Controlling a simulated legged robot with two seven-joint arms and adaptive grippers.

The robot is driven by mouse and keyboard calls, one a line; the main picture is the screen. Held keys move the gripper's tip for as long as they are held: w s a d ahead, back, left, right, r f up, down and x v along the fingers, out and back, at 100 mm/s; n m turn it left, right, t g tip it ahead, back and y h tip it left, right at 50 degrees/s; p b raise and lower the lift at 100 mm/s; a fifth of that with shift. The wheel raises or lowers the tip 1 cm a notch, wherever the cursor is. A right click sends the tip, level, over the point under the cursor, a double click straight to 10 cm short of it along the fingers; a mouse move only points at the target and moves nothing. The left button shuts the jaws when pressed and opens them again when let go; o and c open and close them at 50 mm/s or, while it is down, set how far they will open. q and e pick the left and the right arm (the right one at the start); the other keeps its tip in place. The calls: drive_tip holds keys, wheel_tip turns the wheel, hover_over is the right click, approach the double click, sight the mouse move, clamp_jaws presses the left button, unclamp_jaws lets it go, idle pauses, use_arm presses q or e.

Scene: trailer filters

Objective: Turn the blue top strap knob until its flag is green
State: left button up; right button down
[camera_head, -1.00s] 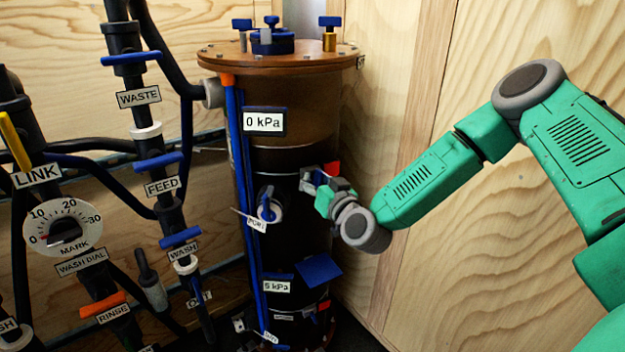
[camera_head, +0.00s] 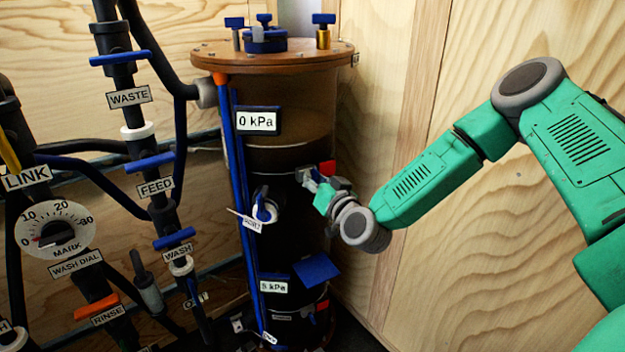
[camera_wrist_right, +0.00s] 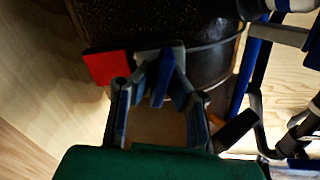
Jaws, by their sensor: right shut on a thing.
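The blue top strap knob (camera_wrist_right: 163,80) shows in the right wrist view between the fingers of my right gripper (camera_wrist_right: 160,72). In the head view my right gripper (camera_head: 312,180) is at the right side of the dark filter vessel, shut on the knob and mostly hiding it there. A red flag (camera_wrist_right: 107,68) stands beside the knob in the right wrist view. The flag also shows red in the head view (camera_head: 328,168), just above the gripper. My left gripper is not in view.
The dark cylindrical vessel (camera_head: 290,110) has a brown lid and a gauge (camera_head: 258,121) reading 0 kPa. A lower blue flap (camera_head: 316,268) sticks out below my gripper. Pipes with blue handles and a wash dial (camera_head: 55,232) stand at the left. A plywood wall is close at the right.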

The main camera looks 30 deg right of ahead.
drive_tip(key=shift+f+m, duration=0.1)
drive_tip(key=shift+m, duration=0.6)
drive_tip(key=shift+d+f+m+b, duration=0.15)
drive_tip(key=shift+m+b, duration=0.25)
drive_tip(key=shift+m, duration=0.4)
drive_tip(key=shift+s+m, duration=0.1)
drive_tip(key=shift+m, duration=0.4)
drive_tip(key=c, duration=1.6)
unclamp_jaws()
drive_tip(key=shift+d, duration=0.1)
drive_tip(key=s+a, duration=0.1)
drive_tip(key=s, duration=1.1)
drive_tip(key=shift+w+a, duration=0.1)
